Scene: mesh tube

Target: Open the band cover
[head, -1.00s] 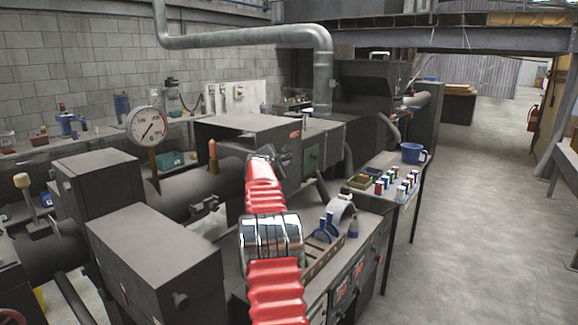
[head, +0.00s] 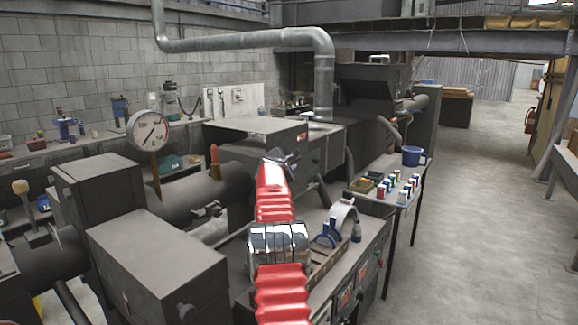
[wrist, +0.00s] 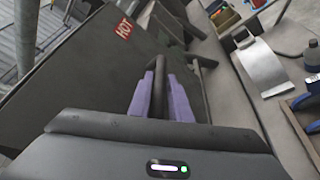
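The band cover (wrist: 85,85) is a dark grey panel with a red HOT label, large in the wrist view. In the head view the cover (head: 262,127) sits over the barrel at the middle, its HOT label near the right corner. A dark bar handle (wrist: 176,43) stands beside the panel. My gripper (wrist: 161,76) has its purple pads on either side of this bar, which fills the space between them; the grip looks shut on it. In the head view my red arm hides part of the cover, and my gripper (head: 283,158) shows small at its end.
A dial gauge (head: 148,130) rises left of the cover. A curved metal band (wrist: 262,68) and blue-handled tool lie on the bench. The floor at right is clear.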

